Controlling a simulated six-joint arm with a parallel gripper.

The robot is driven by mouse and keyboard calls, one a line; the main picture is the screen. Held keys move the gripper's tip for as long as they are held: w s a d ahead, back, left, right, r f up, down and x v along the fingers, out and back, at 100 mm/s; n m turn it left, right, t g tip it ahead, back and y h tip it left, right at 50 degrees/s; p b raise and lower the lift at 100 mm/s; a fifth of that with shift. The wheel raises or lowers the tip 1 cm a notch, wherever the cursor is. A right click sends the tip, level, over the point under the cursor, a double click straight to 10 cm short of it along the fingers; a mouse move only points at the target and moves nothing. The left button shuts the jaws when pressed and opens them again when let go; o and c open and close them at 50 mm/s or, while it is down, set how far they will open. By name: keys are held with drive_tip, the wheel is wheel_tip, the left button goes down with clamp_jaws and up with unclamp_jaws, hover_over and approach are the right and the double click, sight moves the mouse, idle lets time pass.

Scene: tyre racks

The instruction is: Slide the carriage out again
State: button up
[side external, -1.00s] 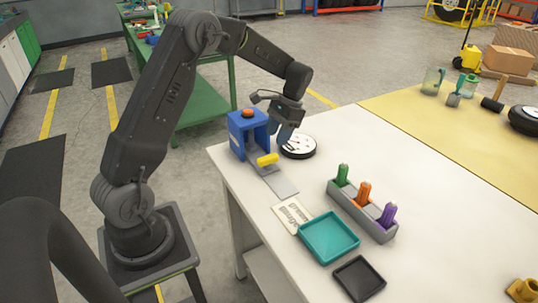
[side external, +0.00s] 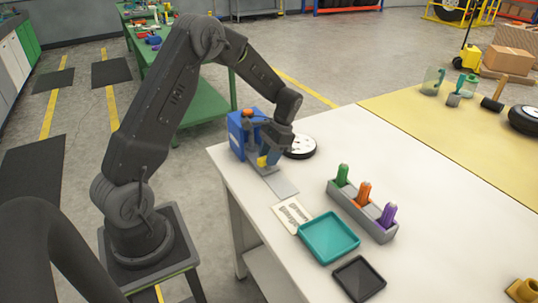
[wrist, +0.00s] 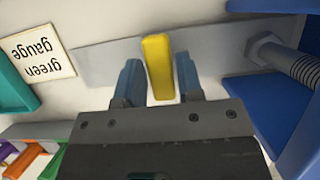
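The carriage's yellow handle (side external: 263,161) stands on a flat grey strip (side external: 284,187) in front of the blue fixture (side external: 236,135) with an orange button on top. In the wrist view the yellow handle (wrist: 158,66) is upright between the two blue-grey fingers of my gripper (wrist: 159,78), with a gap on each side. My gripper is open around it. In the side view my gripper (side external: 266,157) is low at the handle and partly hides it and the fixture's opening. A bolt-like threaded part (wrist: 290,60) of the fixture shows at the right of the wrist view.
A card (side external: 292,214) reading "green gauge" in the wrist view lies by the strip. A teal tray (side external: 329,238), a black tray (side external: 359,278) and a grey holder (side external: 345,210) with green, orange and purple gauges stand nearby. A round wheel-like disc (side external: 300,147) sits behind my gripper.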

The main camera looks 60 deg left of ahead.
clamp_jaws()
drive_tip(key=d, duration=0.9)
drive_tip(key=shift+d, duration=0.3)
drive_tip(key=shift+o, duration=1.8)
unclamp_jaws()
drive_tip(key=v, duration=1.4)
